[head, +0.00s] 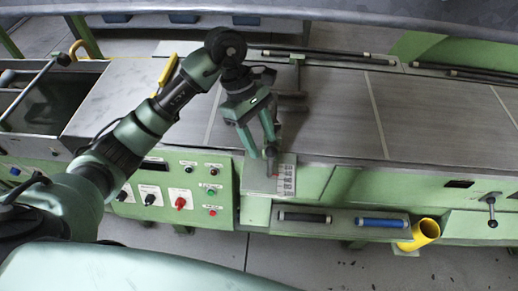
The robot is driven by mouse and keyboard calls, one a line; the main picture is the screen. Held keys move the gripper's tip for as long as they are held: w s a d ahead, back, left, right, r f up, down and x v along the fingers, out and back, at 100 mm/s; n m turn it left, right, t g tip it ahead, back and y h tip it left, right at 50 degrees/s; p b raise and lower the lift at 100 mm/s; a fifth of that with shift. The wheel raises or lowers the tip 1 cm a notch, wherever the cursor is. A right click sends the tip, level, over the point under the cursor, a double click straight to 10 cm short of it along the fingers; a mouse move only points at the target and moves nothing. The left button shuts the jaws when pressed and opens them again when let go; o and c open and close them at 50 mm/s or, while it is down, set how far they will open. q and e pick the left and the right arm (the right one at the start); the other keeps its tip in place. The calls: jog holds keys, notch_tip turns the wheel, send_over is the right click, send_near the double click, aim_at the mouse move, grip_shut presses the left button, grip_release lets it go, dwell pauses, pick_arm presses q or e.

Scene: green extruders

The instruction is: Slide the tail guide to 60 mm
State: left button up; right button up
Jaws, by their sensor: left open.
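My left gripper (263,148) reaches down over the front edge of the machine's table, with its fingers open. A small dark upright knob or post (271,153) stands at the fingertips; I cannot tell whether they touch it. Below it is a light scale plate (287,180) with dark marks, too small to read, and a small red mark beside the post. A dark grey bar with a crosspiece (292,103), seemingly the tail guide, lies on the table just behind the gripper, partly hidden by it. My right gripper is not in view.
The grey metal table (330,110) is mostly clear to the right. A control panel (175,190) with knobs and buttons is at the lower left. A tray (340,221) with black and blue rods and a yellow tube (420,234) sit below the front edge.

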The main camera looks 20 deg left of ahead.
aim_at(269, 149)
pick_arm(q)
jog(key=s+d, duration=0.1)
jog(key=d+f+p, duration=0.1)
jog(key=d, duration=0.1)
jog(key=shift+s+f, duration=0.15)
jog(key=shift+s, duration=0.25)
jog(key=p+x, duration=0.1)
jog(key=x, duration=0.2)
jog(key=shift+w+d, duration=0.1)
jog(key=shift+w, duration=0.05)
jog(key=shift+w+f, duration=0.15)
jog(key=shift+f, duration=0.9)
jog(key=shift+c, duration=0.3)
grip_shut()
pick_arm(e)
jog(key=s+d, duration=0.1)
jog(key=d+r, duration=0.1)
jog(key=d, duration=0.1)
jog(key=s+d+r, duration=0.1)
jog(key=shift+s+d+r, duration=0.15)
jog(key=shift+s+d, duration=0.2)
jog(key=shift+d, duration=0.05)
